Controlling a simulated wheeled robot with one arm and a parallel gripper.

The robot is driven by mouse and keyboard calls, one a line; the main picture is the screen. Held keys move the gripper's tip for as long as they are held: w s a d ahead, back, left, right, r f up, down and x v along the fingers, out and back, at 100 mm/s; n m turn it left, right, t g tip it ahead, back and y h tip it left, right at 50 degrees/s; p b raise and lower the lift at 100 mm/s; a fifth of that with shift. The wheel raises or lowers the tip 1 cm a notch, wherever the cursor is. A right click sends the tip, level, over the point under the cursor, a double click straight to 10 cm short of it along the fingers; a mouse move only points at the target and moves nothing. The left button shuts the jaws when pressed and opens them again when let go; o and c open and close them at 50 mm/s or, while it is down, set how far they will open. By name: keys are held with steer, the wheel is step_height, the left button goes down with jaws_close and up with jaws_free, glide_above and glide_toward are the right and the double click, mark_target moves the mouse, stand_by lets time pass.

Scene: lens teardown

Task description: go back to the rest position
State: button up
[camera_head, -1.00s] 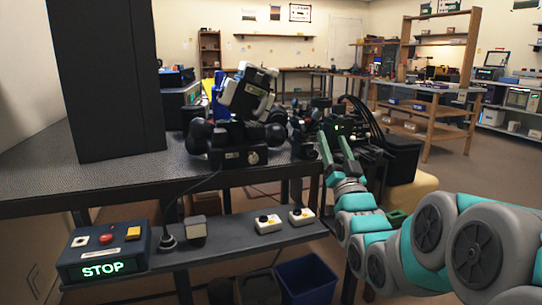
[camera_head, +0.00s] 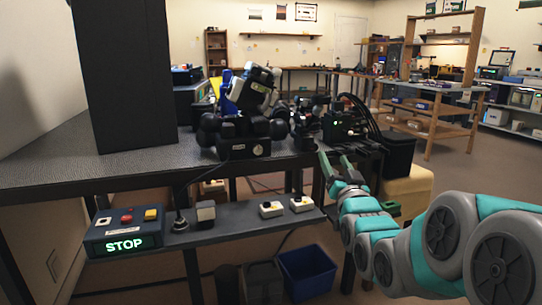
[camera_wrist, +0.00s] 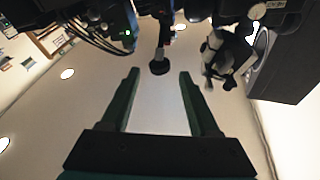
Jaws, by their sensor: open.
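My gripper (camera_head: 337,166) is at the right of the bench in the head view, its green fingers pointing up. In the wrist view my gripper (camera_wrist: 158,80) shows two green fingers set wide apart with nothing between them. It is open and empty, near the right end of the grey bench (camera_head: 60,165). My grey and teal arm runs from it to the lower right.
A tall black box (camera_head: 122,75) and a black-and-white device (camera_head: 245,110) stand on the bench. A lower shelf (camera_head: 235,225) carries a STOP box (camera_head: 123,243) and small switch boxes. A blue bin (camera_head: 306,272) is on the floor; a wooden rack (camera_head: 440,110) stands behind.

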steer(key=s+f+n+g+h+p, duration=0.1)
steer(key=s+f+g+h+p, duration=0.15)
steer(key=s+f+g, duration=1.3)
steer(key=s+f+g+p, duration=0.1)
steer(key=s+f+g, duration=0.1)
steer(key=s, duration=1.3)
steer(key=s+f+n+g+p, duration=0.1)
steer(key=s+g, duration=0.4)
steer(key=s, duration=1)
steer(key=shift+a+f+y, duration=0.35)
steer(key=shift+f, duration=0.55)
